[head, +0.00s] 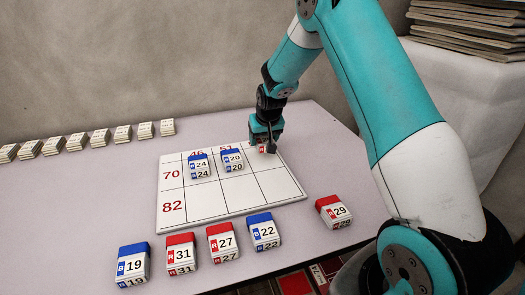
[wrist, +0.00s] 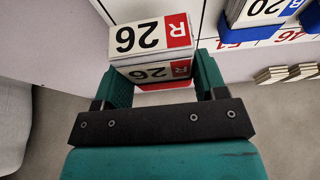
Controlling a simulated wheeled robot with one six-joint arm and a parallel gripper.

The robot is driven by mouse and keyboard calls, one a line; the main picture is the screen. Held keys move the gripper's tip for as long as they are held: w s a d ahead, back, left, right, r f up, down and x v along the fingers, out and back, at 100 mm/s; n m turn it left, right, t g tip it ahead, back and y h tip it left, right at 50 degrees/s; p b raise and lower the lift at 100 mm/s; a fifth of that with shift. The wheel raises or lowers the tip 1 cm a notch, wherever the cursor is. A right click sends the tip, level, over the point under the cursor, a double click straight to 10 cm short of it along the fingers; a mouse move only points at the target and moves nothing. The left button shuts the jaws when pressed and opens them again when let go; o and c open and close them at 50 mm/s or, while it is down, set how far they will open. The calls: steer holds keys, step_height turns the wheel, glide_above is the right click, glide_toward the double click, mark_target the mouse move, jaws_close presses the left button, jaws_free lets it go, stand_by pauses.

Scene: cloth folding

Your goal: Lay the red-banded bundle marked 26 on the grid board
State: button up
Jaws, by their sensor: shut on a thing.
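The red-banded bundle marked 26 (wrist: 150,38) sits between the two fingers of my gripper (wrist: 162,72) in the wrist view, its number upside down there. In the head view my gripper (head: 266,141) is shut on it at the far right part of the grid board (head: 235,203), and only a small part of the bundle (head: 263,149) shows beneath the fingers. I cannot tell whether it touches the board. The board has rows 70 and 82 and columns 46 and 51; the third column's label is hidden.
Blue-banded bundles 24 (head: 199,166) and 20 (head: 232,160) lie in row 70. Row 82 is empty.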

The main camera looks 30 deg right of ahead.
mark_target(263, 158)
steer(key=shift+f, duration=2.35)
steer(key=o, duration=0.9)
steer(key=shift+f, duration=0.1)
steer(key=shift+o, duration=0.2)
steer(key=v, duration=1.2)
steer(key=s+a+r+n+y, duration=0.15)
steer(key=s+a+r, duration=0.25)
steer(key=a, duration=0.4)
steer(key=s+a+r+n+g+y, duration=0.1)
steer(key=s+a+r+n, duration=0.1)
steer(key=s+a, duration=0.3)
steer(key=s+a+r+n+g+y, duration=0.1)
steer(key=s+a+r+n, duration=0.2)
steer(key=s, duration=1)
steer(key=s+a+r+n+g+y, duration=0.2)
steer(key=s+a+n, duration=0.2)
steer(key=s+a, duration=0.5)
steer(key=shift+s+r, duration=0.35)
steer(key=shift+s, duration=0.1)
